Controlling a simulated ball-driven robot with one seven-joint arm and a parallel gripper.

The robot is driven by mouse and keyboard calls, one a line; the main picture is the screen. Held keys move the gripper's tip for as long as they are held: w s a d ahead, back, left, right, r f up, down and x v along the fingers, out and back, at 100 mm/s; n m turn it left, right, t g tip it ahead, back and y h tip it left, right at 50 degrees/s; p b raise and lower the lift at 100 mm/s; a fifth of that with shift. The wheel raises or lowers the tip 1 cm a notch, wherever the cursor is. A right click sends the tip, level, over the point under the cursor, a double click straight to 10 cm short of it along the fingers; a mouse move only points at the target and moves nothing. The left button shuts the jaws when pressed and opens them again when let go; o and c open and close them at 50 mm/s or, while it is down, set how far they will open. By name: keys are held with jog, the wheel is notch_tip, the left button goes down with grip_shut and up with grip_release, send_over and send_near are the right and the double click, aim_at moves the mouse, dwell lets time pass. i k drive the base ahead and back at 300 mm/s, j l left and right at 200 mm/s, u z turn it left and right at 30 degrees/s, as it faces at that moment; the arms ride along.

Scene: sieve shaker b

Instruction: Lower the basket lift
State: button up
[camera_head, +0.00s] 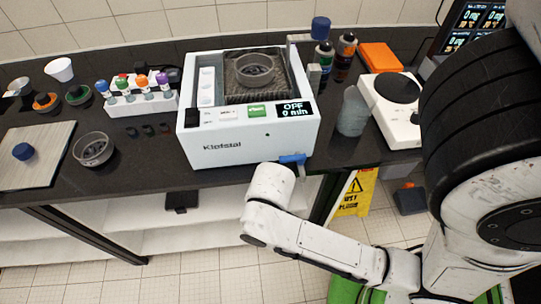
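The white box-shaped machine (248,150) stands on the dark bench, and its display (294,109) reads OFF and 0 min. A dark square opening or basket area (236,88) in its top holds a round grey sieve-like dish (257,68). A blue knob (320,27) stands at the machine's right rear, near a pale bracket; whether it belongs to the basket lift, I cannot tell. A blue lever-like piece (293,159) shows at the front right lower corner. My white arm reaches up to just below the bench's front edge; my gripper itself is not visible.
A rack with coloured-cap bottles (138,100), a round dish (93,149) and a pale board (35,155) are left of the machine. A translucent beaker (352,112), bottles and a white hotplate-like device (390,110) are right. A yellow floor sign (357,195) stands below.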

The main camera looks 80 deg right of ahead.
aim_at(281, 88)
jog(key=k+j+z, duration=0.45)
jog(key=z, duration=0.25)
jog(key=k+j+z, duration=0.1)
jog(key=k+z, duration=0.25)
